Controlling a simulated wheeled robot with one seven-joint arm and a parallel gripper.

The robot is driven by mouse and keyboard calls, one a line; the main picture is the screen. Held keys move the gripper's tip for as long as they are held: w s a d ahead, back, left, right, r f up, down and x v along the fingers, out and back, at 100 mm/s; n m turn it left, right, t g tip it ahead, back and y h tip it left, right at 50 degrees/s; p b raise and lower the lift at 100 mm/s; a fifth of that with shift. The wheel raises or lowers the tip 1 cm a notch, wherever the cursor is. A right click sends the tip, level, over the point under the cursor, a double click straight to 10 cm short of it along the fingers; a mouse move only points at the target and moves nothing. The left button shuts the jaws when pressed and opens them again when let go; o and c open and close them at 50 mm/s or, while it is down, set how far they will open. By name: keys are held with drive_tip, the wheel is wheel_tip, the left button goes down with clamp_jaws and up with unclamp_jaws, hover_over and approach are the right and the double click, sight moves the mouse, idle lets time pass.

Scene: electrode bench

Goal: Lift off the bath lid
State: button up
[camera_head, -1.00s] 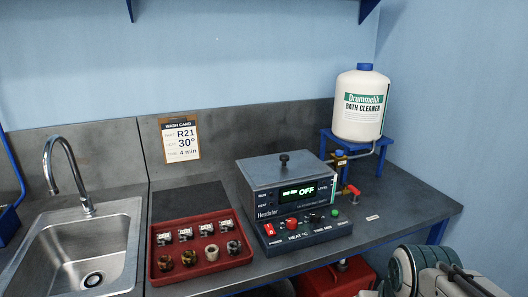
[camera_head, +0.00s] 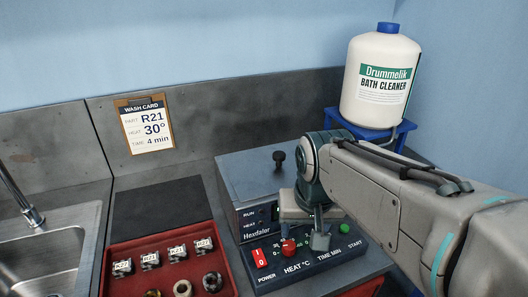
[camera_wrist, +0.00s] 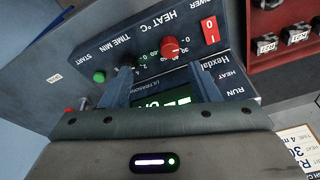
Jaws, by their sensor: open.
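The bath lid (camera_head: 250,174) is a flat grey metal cover with a black knob (camera_head: 279,159) on top. It lies on the ultrasonic bath (camera_head: 239,211), whose control panel (camera_head: 322,256) slopes out in front. My gripper (camera_head: 304,240) is in front of the bath, over the panel and short of the knob. It is open, with nothing seen between its fingers. In the wrist view, my gripper (camera_wrist: 160,90) points at the panel and display, with the red heat dial (camera_wrist: 169,47) close by. The lid and knob do not show there. My arm hides the display and right side of the bath in the head view.
A red tray (camera_head: 128,258) with labelled parts and rings stands left of the bath. A cleaner bottle (camera_head: 381,85) sits on a blue stand (camera_head: 349,123) behind right. A wash card (camera_head: 145,125) leans on the backsplash. A dark mat (camera_head: 160,212) lies clear left of the bath.

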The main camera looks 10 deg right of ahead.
drive_tip(key=w+r+m+g+b, duration=0.1)
drive_tip(key=w+r+m, duration=0.5)
drive_tip(key=w+r, duration=0.6)
drive_tip(key=m+g+h+b, duration=0.1)
drive_tip(key=m, duration=0.5)
approach(279, 153)
wheel_tip(279, 153, down, 5)
drive_tip(key=shift+w+r+b, duration=0.1)
drive_tip(key=shift+b, duration=0.7)
drive_tip(key=shift+d+f, duration=0.2)
drive_tip(key=shift+f, duration=1.15)
drive_tip(key=shift+d+f, duration=0.25)
drive_tip(key=shift+f, duration=1.1)
drive_tip(key=shift+r, duration=0.1)
clamp_jaws()
